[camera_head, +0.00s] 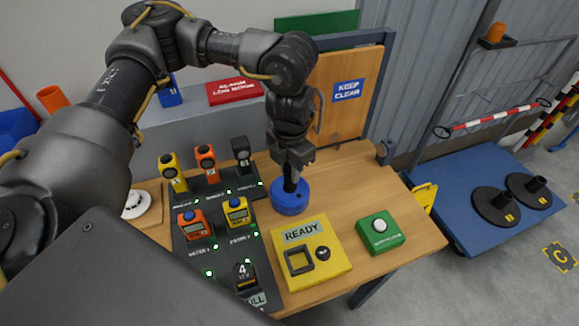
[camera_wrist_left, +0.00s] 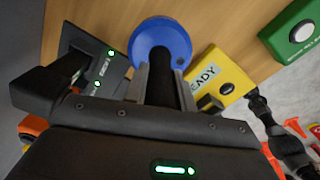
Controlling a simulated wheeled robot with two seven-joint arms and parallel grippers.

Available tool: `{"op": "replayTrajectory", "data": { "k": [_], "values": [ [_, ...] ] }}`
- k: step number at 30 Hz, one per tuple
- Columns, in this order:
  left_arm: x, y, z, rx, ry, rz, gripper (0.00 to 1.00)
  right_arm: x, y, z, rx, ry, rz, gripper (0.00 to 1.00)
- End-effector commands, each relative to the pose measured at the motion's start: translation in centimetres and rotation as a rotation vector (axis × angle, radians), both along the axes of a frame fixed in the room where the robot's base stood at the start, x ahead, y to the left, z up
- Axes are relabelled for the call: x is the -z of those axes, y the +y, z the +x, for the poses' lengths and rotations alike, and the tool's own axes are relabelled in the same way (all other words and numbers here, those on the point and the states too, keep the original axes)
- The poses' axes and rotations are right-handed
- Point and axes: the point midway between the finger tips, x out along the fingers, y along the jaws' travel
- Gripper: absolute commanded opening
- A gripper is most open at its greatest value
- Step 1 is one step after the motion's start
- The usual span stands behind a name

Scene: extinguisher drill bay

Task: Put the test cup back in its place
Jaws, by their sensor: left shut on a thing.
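The test cup (camera_head: 290,198) looks like a blue round cup with a black upright handle. My left gripper (camera_head: 291,168) points down and is shut on the handle, with the cup below its fingers. The cup is over the wooden table, just right of the dark meter board (camera_head: 217,240); I cannot tell whether it touches the wood. In the left wrist view the blue cup (camera_wrist_left: 160,42) shows beyond the fingers, the black handle between them. My right gripper is not in view.
The board holds several yellow, orange and black devices with green lights. A yellow READY box (camera_head: 330,268) and a green button box (camera_head: 380,234) stand to the right. A white detector (camera_head: 137,205) is at left. A wooden KEEP CLEAR panel (camera_head: 345,105) stands behind. Bare wood lies right of the cup.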

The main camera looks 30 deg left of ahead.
Motion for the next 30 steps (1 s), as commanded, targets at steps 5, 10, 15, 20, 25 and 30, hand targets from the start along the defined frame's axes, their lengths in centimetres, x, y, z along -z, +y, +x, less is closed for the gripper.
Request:
{"op": "replayTrajectory", "data": {
  "k": [5,10,15,20,25,30],
  "values": [
    [0.0,0.0,0.0,0.0,0.0,0.0,0.47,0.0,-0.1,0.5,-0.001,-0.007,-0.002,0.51],
    [0.0,0.0,0.0,0.0,0.0,0.0,0.47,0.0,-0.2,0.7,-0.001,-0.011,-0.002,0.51],
    [-0.4,0.0,0.0,0.0,-0.001,0.0,0.47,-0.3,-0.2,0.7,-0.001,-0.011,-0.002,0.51],
    [-2.2,0.0,0.2,0.001,-0.007,0.0,0.47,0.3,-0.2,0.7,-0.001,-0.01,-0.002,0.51],
    [-5.8,0.0,0.2,0.001,-0.009,0.0,0.47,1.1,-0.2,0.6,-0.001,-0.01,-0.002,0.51],
    [-9.2,0.0,0.1,-0.001,-0.006,0.0,0.47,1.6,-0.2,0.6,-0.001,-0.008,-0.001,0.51]
  ]
}}
